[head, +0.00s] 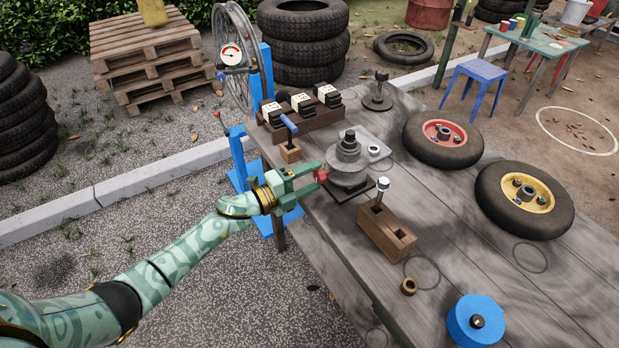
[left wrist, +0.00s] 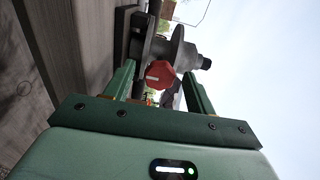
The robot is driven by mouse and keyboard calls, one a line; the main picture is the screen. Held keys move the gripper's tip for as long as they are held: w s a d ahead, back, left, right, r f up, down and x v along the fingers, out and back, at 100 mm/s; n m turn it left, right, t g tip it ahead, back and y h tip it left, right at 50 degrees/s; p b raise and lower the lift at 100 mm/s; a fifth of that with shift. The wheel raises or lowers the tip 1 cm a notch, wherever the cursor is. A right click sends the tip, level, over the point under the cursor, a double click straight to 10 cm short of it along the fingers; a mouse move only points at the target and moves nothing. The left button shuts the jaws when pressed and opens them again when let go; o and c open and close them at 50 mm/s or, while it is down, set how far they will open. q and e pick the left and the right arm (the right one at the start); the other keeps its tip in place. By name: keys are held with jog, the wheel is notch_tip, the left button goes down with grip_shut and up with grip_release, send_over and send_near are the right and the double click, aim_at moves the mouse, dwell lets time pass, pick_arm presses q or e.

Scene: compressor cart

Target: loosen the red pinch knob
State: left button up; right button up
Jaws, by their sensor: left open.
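The red pinch knob (head: 321,175) sticks out from the left side of a grey round metal fixture (head: 347,165) on the wooden table. In the left wrist view the knob (left wrist: 160,75) is a red faceted knob with a pale mark on its face. My left gripper (head: 312,178) is open, and its two fingers point at the knob from the left. In the left wrist view the fingers (left wrist: 160,85) stand on either side of the knob, with gaps visible. The knob appears at or just beyond the fingertips. My right gripper is out of view.
A wooden block with a metal-headed tool (head: 388,236) stands right of the fixture. Two wheels, with red (head: 443,138) and yellow (head: 524,194) hubs, lie on the table (head: 470,260). A blue spool (head: 477,321) is near the front.

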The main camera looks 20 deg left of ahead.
pick_arm(q)
jog(key=p+v, duration=0.2)
jog(key=v, duration=1.4)
jog(key=shift+a, duration=0.15)
jog(key=shift+s, duration=0.1)
